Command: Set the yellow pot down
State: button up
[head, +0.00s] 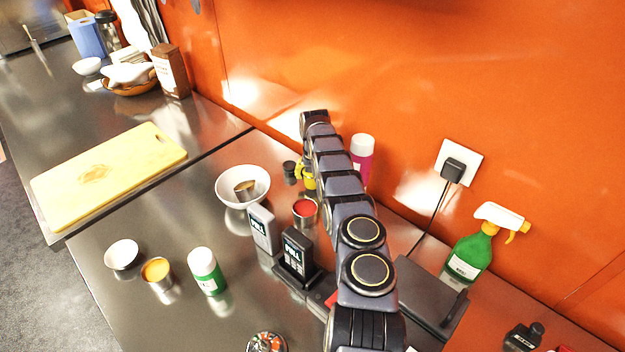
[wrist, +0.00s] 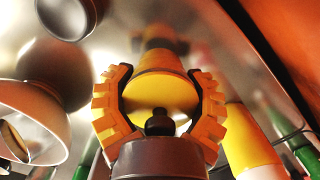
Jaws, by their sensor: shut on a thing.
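The yellow pot (wrist: 160,90) is between the orange fingers of my gripper (wrist: 161,72) in the wrist view. The fingers press on it from both sides, so my gripper is shut on it. Its reflection shows in the steel counter beyond it. In the head view my gripper (head: 303,171) is at the back of the counter, beside the orange wall, and the yellow pot (head: 310,182) is mostly hidden behind my arm. I cannot tell whether the pot touches the counter.
A white bowl (head: 243,178) stands left of my gripper, with a small dark jar (head: 289,167) between them. A red-topped can (head: 305,208) is in front. A magenta bottle with a white cap (head: 362,146) is close on the right.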

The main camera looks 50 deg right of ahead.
jog(key=shift+f, duration=0.65)
jog(key=o, duration=1.3)
jog(key=shift+f, duration=0.15)
jog(key=shift+c, duration=0.2)
jog(key=r, duration=0.7)
jog(key=a+r, duration=0.1)
jog(key=r, duration=0.3)
jog(key=shift+s, duration=0.4)
jog(key=shift+a+r, duration=0.2)
jog(key=shift+r, duration=0.45)
